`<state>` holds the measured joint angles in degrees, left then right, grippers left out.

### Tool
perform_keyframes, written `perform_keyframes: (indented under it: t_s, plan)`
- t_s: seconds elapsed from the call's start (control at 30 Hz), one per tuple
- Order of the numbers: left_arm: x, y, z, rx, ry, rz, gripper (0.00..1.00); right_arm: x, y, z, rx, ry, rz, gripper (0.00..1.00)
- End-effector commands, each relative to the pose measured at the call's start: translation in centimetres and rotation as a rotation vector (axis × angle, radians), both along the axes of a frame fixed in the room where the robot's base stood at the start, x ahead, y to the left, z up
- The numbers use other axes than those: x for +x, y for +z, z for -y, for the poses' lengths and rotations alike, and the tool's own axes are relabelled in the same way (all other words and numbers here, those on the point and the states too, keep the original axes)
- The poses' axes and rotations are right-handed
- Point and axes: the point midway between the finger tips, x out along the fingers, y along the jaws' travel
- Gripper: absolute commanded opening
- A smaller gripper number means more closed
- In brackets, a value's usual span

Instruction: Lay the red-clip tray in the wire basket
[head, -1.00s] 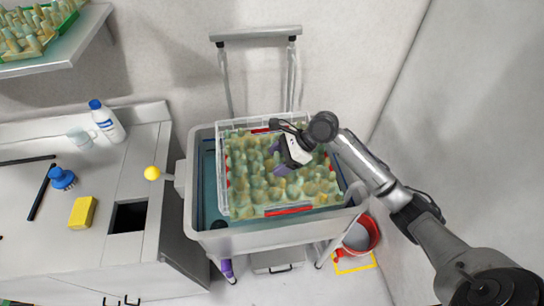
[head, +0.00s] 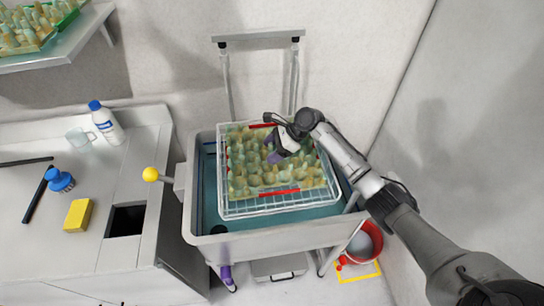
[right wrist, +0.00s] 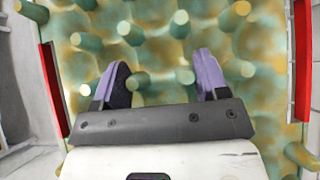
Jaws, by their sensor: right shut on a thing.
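The red-clip tray (head: 238,181), a greenish-tan pegged egg tray with red clips on its edges, is within the outline of the white wire basket (head: 270,210). The basket stands in the grey tub. The front wires show below the tray's near edge; I cannot tell whether the tray touches the basket floor. My right gripper (head: 275,156) is over the tray's far middle, shut on the tray. In the right wrist view its purple fingers (right wrist: 160,82) reach down among the tray's pegs (right wrist: 133,32), with red clips on both sides. My left gripper is out of view.
The grey tub (head: 280,241) on legs surrounds the basket, with a yellow knob (head: 150,174) at its left. The left counter holds a bottle (head: 107,124), a blue brush (head: 60,180) and a yellow sponge (head: 78,215). A red bucket (head: 374,243) stands on the floor at right.

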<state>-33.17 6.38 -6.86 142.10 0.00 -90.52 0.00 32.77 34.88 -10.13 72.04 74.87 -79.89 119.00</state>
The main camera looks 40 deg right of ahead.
Motion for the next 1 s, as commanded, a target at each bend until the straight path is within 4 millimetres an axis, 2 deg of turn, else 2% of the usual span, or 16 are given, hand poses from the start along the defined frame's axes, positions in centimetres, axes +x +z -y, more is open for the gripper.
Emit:
perform_keyframes:
  t_s: [0.2, 0.6, 0.63, 0.9, 1.0]
  plan:
    - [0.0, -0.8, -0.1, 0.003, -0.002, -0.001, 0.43, -0.1, -2.9, 0.0, 0.001, -0.001, -0.001, 0.33]
    - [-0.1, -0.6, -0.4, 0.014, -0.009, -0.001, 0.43, 0.0, -3.3, 0.0, 0.0, -0.001, -0.001, 0.33]
    - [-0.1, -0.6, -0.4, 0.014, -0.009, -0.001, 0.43, -0.1, -3.4, 0.0, 0.001, -0.001, -0.001, 0.68]
    - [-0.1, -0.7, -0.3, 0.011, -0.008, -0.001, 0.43, -0.1, -3.4, 0.0, -0.001, -0.001, -0.001, 0.93]
    - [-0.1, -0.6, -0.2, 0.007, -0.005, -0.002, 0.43, -0.1, -3.4, 0.0, -0.001, -0.001, -0.001, 0.93]
